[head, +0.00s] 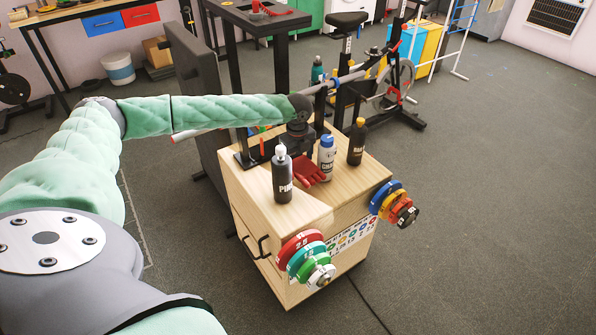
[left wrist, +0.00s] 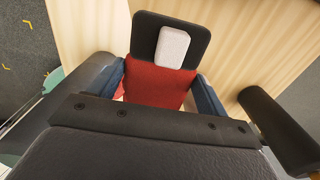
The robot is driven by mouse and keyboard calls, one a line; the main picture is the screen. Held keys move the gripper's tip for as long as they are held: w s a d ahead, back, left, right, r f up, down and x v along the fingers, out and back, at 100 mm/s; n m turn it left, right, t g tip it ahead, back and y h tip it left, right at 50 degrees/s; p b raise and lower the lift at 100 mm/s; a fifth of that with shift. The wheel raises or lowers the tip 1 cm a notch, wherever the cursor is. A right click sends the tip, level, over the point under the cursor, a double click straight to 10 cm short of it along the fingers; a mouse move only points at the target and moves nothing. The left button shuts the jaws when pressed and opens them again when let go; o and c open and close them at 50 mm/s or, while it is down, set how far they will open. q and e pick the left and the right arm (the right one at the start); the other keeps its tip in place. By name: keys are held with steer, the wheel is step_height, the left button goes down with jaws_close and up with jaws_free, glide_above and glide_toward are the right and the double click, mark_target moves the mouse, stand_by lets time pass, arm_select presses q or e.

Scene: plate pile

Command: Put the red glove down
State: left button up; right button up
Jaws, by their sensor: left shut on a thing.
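The red glove (head: 311,172) is at the top of the wooden cabinet (head: 300,216), among the bottles, in the head view. My left gripper (head: 299,148) reaches it from above and behind, with its fingertips partly hidden. In the left wrist view the red glove (left wrist: 158,84) fills the space between the two blue-grey fingers, which are shut on it. A dark piece with a pale patch (left wrist: 172,48) shows beyond the red part. Whether the glove touches the cabinet top is hard to tell. My right gripper is not in view.
A dark bottle (head: 283,178) stands left of the glove, a grey bottle (head: 326,158) close at its right, and a brown-black bottle (head: 357,143) farther right. Coloured weight plates (head: 304,256) stick out from the cabinet front. The wood at the front right is clear.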

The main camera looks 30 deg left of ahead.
mark_target(298, 169)
arm_select(q)
steer(key=shift+f, duration=2.95)
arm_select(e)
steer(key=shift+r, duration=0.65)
arm_select(q)
steer(key=o, duration=1)
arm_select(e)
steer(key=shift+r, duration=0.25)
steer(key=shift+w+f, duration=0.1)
